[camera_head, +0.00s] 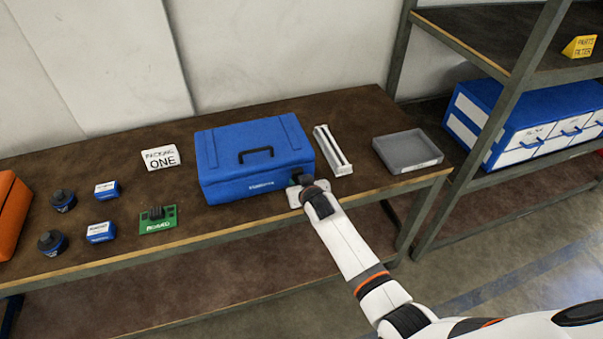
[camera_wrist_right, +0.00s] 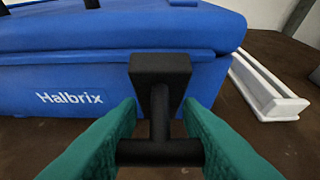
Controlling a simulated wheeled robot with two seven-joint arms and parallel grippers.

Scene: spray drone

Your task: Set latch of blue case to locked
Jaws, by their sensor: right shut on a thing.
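The closed blue case (camera_head: 228,165) sits on the brown table, its lid down and its black handle (camera_head: 256,154) on top. Its front, marked Halbrix, fills the left of the right wrist view (camera_wrist_right: 60,75). The black latch (camera_wrist_right: 160,90) is at the right end of the case's front, with a stem and a crossbar below its block. My right gripper (camera_wrist_right: 160,128) is shut on the latch, its teal fingers on either side of the stem. In the head view the gripper (camera_head: 301,184) hides most of the latch. My left gripper is not in view.
A white rail-like holder (camera_head: 331,152) and a grey tray (camera_head: 408,151) lie right of the case. A green board (camera_head: 158,226), small blue boxes (camera_head: 99,232), dark round jars (camera_head: 51,242) and a "ONE" sign (camera_head: 161,158) are to its left. A metal shelf (camera_head: 497,122) stands at right.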

